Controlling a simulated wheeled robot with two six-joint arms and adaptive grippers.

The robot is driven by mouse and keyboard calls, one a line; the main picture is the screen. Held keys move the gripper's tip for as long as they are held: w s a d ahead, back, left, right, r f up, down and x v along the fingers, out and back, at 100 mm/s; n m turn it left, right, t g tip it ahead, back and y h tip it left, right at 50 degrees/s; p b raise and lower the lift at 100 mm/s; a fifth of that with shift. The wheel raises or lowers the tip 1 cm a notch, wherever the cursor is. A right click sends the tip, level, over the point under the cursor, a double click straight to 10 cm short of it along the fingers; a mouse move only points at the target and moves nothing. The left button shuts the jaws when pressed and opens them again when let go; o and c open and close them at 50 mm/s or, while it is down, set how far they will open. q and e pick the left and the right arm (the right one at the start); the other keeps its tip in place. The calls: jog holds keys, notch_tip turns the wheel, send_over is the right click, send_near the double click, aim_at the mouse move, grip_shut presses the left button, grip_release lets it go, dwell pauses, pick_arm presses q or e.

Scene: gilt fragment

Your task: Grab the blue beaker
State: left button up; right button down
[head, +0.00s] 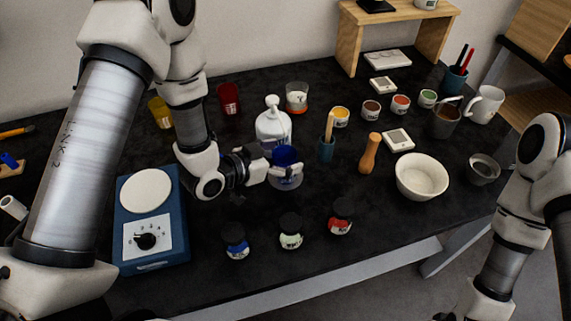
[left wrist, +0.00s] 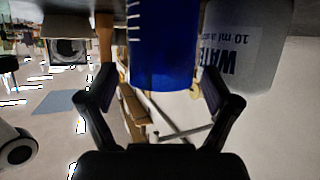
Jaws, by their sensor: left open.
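The blue beaker (head: 287,158) stands on the black table near its middle, in front of the white wash bottle. In the left wrist view the blue beaker (left wrist: 163,40), with white graduation marks, fills the upper middle of the upside-down picture. My left gripper (head: 275,172) is at the beaker's left side in the head view. Its fingers (left wrist: 160,85) are open, one on each side of the beaker, with gaps visible between them and the blue wall. At the head view's bottom edge only a dark bit of my right gripper (head: 443,316) shows.
The wash bottle (head: 272,128) stands close behind the beaker. A blue hotplate (head: 150,215) is at left, a white bowl (head: 421,178) at right.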

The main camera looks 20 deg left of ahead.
pick_arm(q)
jog(key=shift+s, duration=0.1)
jog(key=c, duration=0.3)
jog(key=shift+a, duration=0.1)
jog(key=c, duration=0.9)
jog(key=shift+c, duration=0.3)
jog(key=shift+r, duration=0.15)
jog(key=shift+r+b, duration=0.2)
jog(key=shift+b, duration=0.1)
jog(key=shift+r, duration=0.15)
jog(key=s+a, duration=0.1)
jog(key=s, duration=0.1)
jog(key=s+a+b, duration=0.1)
jog(key=shift+s+a, duration=0.35)
notch_tip(320, 180, up, 14)
jog(key=s+a+p, duration=0.1)
jog(key=s+p, duration=0.1)
jog(key=p, duration=1.2)
jog(key=shift+s+a, duration=0.35)
jog(key=shift+s, duration=0.05)
